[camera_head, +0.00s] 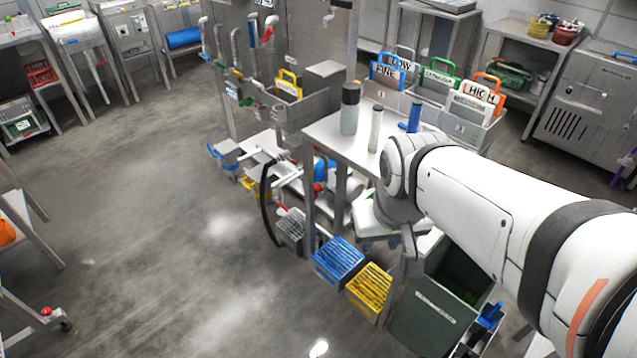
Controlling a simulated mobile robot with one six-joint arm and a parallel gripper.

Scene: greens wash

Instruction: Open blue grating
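The blue grating (338,259) lies over the top of a low box near the floor, in front of the steel table's leg. It appears to lie flat on its box, though a small gap would be too fine to see. My arm comes in from the right, and my gripper (411,256) hangs down at its end, to the right of the blue grating and apart from it in the picture. The gripper is seen small and side-on, so its finger opening cannot be made out. I see nothing clearly held in it.
A yellow grating (371,287) sits just right of the blue one, and a grey grating (292,229) left of it. A dark green bin (433,312) stands below my arm. The steel table (338,135) stands behind. The floor (180,235) at left is open.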

